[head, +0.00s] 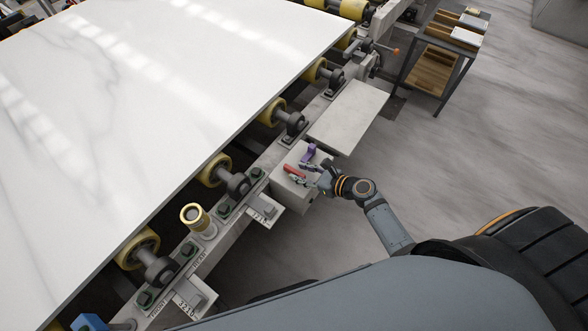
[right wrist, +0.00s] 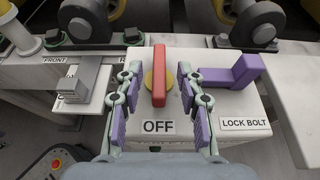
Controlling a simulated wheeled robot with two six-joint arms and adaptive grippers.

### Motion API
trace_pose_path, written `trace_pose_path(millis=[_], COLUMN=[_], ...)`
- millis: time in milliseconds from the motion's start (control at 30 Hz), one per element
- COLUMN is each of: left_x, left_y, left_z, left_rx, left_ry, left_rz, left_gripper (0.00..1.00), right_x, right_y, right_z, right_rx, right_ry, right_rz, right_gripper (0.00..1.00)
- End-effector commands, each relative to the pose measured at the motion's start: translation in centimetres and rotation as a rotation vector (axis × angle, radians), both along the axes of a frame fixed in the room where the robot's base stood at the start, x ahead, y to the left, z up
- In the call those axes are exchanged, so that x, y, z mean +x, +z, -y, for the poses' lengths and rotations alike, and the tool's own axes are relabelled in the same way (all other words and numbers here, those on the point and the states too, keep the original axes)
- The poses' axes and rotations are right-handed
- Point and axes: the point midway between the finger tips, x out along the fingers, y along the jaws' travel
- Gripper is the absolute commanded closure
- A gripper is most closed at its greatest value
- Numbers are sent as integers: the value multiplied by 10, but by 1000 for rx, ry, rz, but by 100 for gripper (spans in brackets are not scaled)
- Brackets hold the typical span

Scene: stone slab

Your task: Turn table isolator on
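The isolator is a pale box (head: 291,190) on the side of the slab table. In the right wrist view it carries a red handle (right wrist: 158,76) over a yellow round base (right wrist: 148,84). The handle stands upright in the picture, its near end above a label reading OFF (right wrist: 157,127). My right gripper (right wrist: 157,75) is open, with one finger on each side of the handle; gaps show between the fingers and the handle. In the head view the gripper (head: 308,175) is beside the red handle (head: 293,171). My left gripper is out of view.
A purple lever (right wrist: 236,74) labelled LOCK BOLT sits on the same box, right of the handle. A small grey lever (right wrist: 84,76) is at the left, near the FRONT label. A flat plate (head: 348,115) adjoins the box. The large white slab (head: 150,100) rests on yellow rollers.

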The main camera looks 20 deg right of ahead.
Motion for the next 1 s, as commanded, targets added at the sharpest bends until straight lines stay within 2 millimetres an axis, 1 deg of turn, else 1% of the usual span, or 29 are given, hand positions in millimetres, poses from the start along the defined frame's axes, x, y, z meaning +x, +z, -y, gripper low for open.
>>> trace_pose_path(millis=[33,100,200,533,800,1000], left_x=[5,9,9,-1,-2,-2], left_y=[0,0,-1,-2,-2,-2], left_z=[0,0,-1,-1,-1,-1], left_rx=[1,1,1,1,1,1], left_ry=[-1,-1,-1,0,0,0], left_rz=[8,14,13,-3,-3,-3], left_gripper=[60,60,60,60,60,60], right_x=[7,15,22,25,24,24], right_y=[-3,-8,-11,-14,-13,-13], right_z=[-6,-11,-17,-20,-19,-19], right_rx=[4,1,1,-2,-2,-2], right_ry=[-1,-1,0,2,1,2], right_rz=[1,0,0,0,0,0], right_gripper=[62,62,62,62,99,100])
